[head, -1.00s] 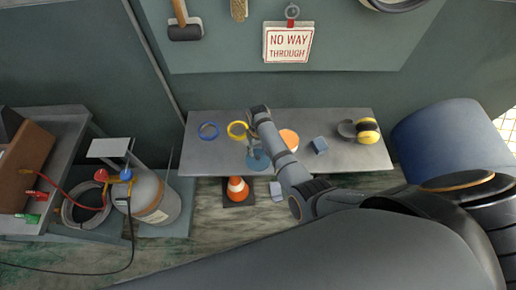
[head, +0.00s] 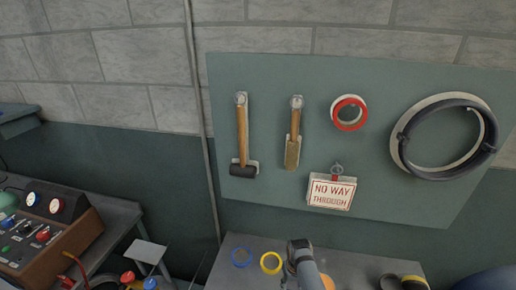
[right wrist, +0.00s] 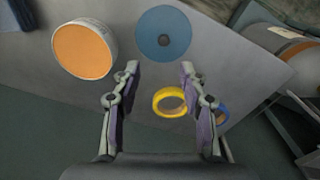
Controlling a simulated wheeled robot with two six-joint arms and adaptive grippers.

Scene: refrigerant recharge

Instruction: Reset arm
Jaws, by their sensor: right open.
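My right arm (head: 304,268) reaches over the grey bench in the head view, its wrist end just right of a yellow ring (head: 271,263). The fingers cannot be made out there. In the right wrist view my right gripper (right wrist: 160,70) is open, with nothing held between its fingers. My left gripper is not in view.
A wall board (head: 260,85) holds a mallet (head: 242,135), a sign (head: 332,191) and a hose coil (head: 398,150). A control box (head: 45,240) stands at left.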

